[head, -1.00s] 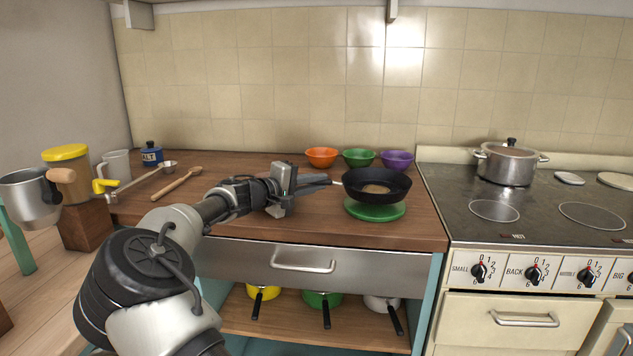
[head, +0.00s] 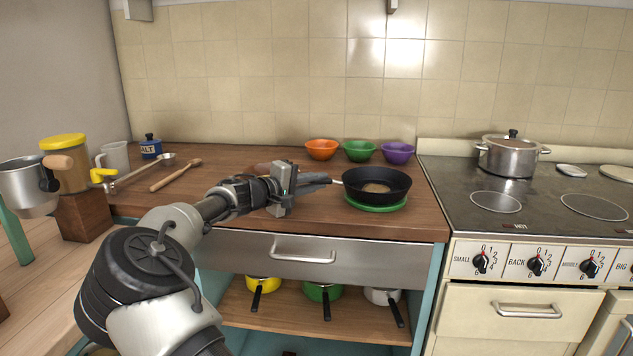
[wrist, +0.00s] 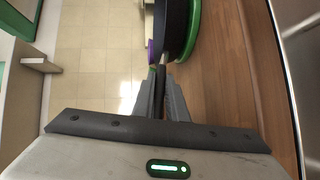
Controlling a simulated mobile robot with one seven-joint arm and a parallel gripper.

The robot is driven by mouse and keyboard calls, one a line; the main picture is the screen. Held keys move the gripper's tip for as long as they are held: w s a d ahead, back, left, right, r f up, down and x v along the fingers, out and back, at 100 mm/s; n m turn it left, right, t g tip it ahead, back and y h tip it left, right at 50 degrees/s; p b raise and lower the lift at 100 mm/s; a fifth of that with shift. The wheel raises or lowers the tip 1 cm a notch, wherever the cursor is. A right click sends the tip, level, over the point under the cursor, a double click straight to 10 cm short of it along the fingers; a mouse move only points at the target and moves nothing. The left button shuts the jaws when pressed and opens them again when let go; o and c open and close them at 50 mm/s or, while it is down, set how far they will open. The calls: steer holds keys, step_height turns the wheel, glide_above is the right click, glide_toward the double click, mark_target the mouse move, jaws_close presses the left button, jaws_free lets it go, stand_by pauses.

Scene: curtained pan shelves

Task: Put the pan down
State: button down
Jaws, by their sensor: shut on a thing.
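A black frying pan (head: 376,187) with something brown in it sits level over a round green mat (head: 378,207) on the wooden counter. In the head view it appears to rest on the mat. My gripper (head: 322,179) is shut on the pan's handle, to the left of the pan. In the wrist view the fingers (wrist: 160,95) close around the handle, and the dark pan (wrist: 176,28) and green mat (wrist: 194,30) lie beyond them. Most of the handle is hidden by the fingers.
Orange (head: 321,150), green (head: 359,151) and purple (head: 397,153) bowls stand behind the pan. To the right is a stove (head: 540,215) with a lidded pot (head: 508,157).

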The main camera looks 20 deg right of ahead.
steer(key=shift+f, duration=0.2)
stand_by(0.6)
steer(key=c, duration=1.8)
jaws_free()
steer(key=shift+o, duration=0.6)
steer(key=shift+f, duration=0.15)
steer(key=c, duration=0.4)
steer(key=v, duration=1.5)
steer(key=shift+p, duration=0.45)
